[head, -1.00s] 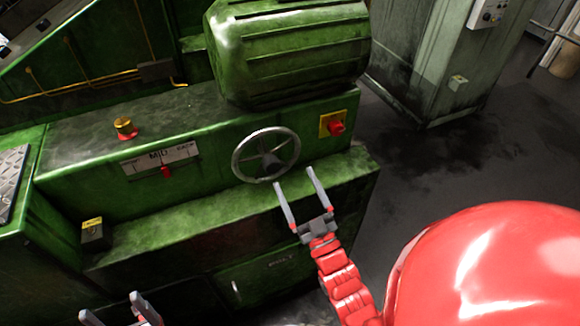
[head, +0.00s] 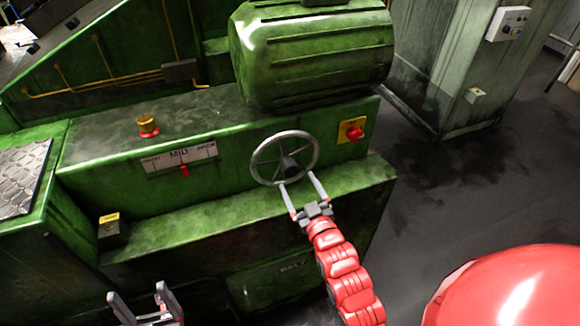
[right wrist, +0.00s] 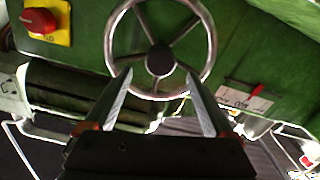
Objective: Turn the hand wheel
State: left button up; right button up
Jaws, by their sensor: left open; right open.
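The hand wheel (head: 263,171) is a grey metal ring with spokes and a dark hub on the front of the green machine. In the right wrist view the hand wheel (right wrist: 114,66) is upper centre, just beyond the fingers. My right gripper (head: 299,181) is open, its fingertips at the lower rim of the wheel; I cannot tell whether they touch it. In the right wrist view the fingers of my right gripper (right wrist: 159,78) stand apart with nothing clamped between them. My left gripper (head: 136,292) is open and empty at the lower left, away from the wheel.
A red switch on a yellow plate (head: 352,130) sits right of the wheel. A labelled panel (head: 180,158) with a red lever is on the left. A green ledge (head: 200,222) runs below the wheel. A grey cabinet (head: 438,70) stands behind clear floor at right.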

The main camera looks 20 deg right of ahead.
aim_at(292, 172)
jog(key=w+p, duration=0.1)
jog(key=w, duration=0.6)
jog(key=shift+a+p, duration=0.15)
jog(key=shift+p, duration=0.2)
grip_shut()
